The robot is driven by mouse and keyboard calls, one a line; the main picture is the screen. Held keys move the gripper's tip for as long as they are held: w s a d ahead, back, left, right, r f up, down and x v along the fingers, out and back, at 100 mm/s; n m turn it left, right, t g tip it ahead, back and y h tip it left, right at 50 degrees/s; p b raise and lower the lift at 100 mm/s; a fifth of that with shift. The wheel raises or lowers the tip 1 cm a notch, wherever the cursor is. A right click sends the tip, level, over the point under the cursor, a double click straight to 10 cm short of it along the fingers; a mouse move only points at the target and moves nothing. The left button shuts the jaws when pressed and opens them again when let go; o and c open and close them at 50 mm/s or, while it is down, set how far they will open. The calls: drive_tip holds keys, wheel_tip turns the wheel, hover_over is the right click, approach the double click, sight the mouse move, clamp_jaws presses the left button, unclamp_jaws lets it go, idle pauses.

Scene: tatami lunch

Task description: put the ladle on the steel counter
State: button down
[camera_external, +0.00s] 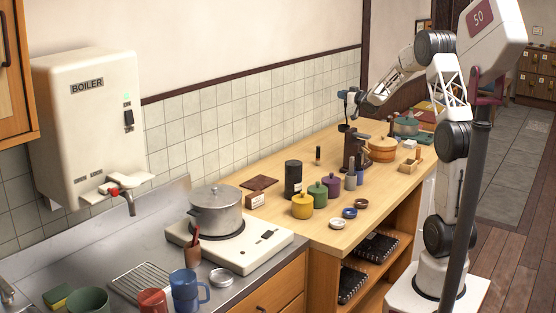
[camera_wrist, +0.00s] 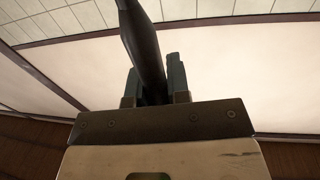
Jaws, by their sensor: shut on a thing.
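My gripper (camera_external: 350,97) is raised above the far part of the wooden worktop in the external view. It is shut on a dark, slim thing, apparently the ladle (camera_external: 344,127), which hangs down close to the dark coffee-grinder-like device. In the wrist view the dark handle (camera_wrist: 143,40) runs up between the two fingers (camera_wrist: 157,88) of my gripper, tilted slightly; its far end is out of frame. The steel counter (camera_external: 125,250) is at the left front of the external view, far from my gripper.
The steel counter bears a stove (camera_external: 262,245) with a pot (camera_external: 216,212), a drying rack (camera_external: 140,281), a blue mug (camera_external: 185,288) and a red cup (camera_external: 152,301). The wooden worktop (camera_external: 285,225) holds several jars, a black canister (camera_external: 293,179) and the grinder-like device (camera_external: 354,155). A boiler (camera_external: 88,120) hangs above the counter.

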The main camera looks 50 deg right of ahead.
drive_tip(key=s+d+f, duration=0.3)
drive_tip(key=d+f, duration=0.1)
drive_tip(key=f, duration=0.1)
drive_tip(key=shift+d+f, duration=0.15)
drive_tip(key=shift+d, duration=0.1)
drive_tip(key=shift+f, duration=0.1)
drive_tip(key=shift+f, duration=3)
drive_tip(key=shift+f, duration=2.05)
